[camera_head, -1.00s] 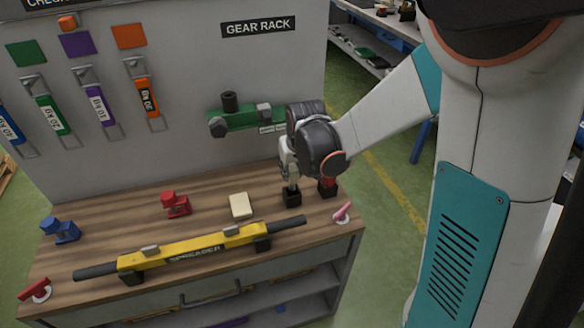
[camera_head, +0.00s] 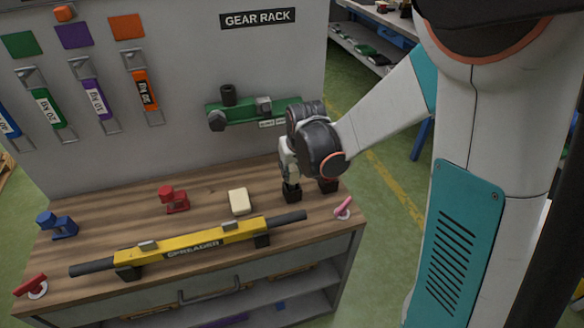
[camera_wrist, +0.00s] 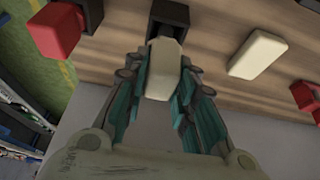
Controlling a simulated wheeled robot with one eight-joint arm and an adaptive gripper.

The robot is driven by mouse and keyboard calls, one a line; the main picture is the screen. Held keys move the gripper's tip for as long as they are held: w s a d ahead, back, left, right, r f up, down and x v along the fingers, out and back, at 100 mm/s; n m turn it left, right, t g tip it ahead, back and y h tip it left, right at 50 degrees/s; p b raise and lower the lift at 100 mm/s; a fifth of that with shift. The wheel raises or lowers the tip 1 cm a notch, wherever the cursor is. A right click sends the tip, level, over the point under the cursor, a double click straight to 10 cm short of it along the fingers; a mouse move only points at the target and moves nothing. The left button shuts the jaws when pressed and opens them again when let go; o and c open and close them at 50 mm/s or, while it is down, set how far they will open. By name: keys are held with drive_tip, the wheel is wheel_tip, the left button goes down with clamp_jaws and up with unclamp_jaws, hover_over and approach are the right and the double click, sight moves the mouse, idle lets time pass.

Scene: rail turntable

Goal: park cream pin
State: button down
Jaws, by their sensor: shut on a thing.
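The cream pin (camera_wrist: 163,72) is between the teal fingers of my gripper (camera_wrist: 160,88), which is shut on it. In the wrist view its far end meets a black square socket (camera_wrist: 168,18); I cannot tell how deep it sits. In the head view my gripper (camera_head: 290,175) is right above that socket (camera_head: 291,194), near the bench's right end, and the pin is mostly hidden. A second black socket (camera_head: 328,186) stands to the right, with a red piece (camera_wrist: 60,32) in it, seen better in the wrist view.
A cream block (camera_head: 238,202) lies left of the socket. The yellow spreader bar (camera_head: 195,246) lies in front, with a pink-handled piece (camera_head: 343,207) at the right edge. A green fixture (camera_head: 255,113) is on the panel behind. Red (camera_head: 174,199) and blue (camera_head: 57,225) pieces stand farther left.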

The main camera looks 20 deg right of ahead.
drive_tip(key=shift+f+b, duration=1)
drive_tip(key=shift+f, duration=0.3)
drive_tip(key=c, duration=1.2)
unclamp_jaws()
drive_tip(key=shift+c, duration=0.2)
drive_tip(key=shift+r, duration=0.1)
drive_tip(key=v, duration=1.2)
